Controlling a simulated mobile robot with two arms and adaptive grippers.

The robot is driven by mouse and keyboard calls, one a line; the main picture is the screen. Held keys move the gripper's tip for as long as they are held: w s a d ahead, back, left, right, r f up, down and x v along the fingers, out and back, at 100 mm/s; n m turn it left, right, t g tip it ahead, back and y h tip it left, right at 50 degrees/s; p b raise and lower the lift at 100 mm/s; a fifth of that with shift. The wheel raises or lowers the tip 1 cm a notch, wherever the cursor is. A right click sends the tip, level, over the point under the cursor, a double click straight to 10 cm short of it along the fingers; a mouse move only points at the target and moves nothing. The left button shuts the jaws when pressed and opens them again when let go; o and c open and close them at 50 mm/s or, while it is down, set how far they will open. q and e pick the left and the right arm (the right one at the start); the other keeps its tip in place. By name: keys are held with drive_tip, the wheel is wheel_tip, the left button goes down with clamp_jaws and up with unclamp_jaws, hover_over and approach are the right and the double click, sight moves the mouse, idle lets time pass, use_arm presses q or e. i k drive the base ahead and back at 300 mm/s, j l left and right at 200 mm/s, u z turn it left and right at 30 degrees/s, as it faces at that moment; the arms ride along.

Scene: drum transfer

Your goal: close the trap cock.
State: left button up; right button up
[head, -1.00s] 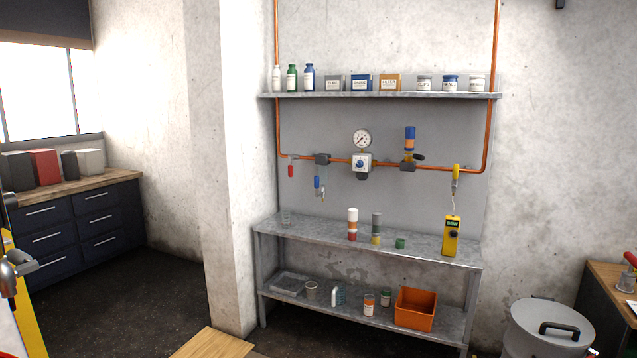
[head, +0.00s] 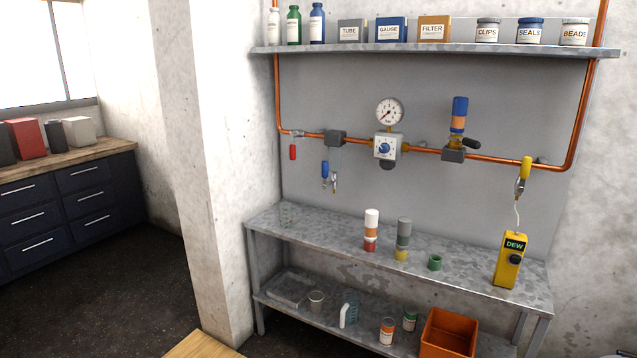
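A copper pipe (head: 480,158) runs along the grey wall panel. A small cock with a blue handle (head: 325,170) hangs under a dark block (head: 336,137) on the pipe; its handle points down, alongside its small metal outlet. A red handle (head: 292,152) hangs down from the pipe to its left. A yellow handle (head: 526,168) stands upright on the branch at the right end. No label shows which is the trap cock; the blue one sits under the trap-like block. Neither of my grippers is in view.
An upper shelf (head: 430,50) holds bottles, boxes and jars. Dark floor is clear at left.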

sight(325, 185)
drive_tip(key=i+l+u, duration=0.2)
drive_tip(key=u, duration=0.25)
drive_tip(key=i+l+u, duration=0.2)
drive_tip(key=l+u, duration=0.15)
drive_tip(key=i+l+u, duration=0.15)
drive_tip(key=l+u, duration=0.2)
drive_tip(key=i+l+u, duration=0.1)
drive_tip(key=l+u, duration=0.2)
drive_tip(key=l, duration=0.25)
drive_tip(key=l+u, duration=0.35)
drive_tip(key=i+l, duration=0.05)
drive_tip(key=l, duration=0.05)
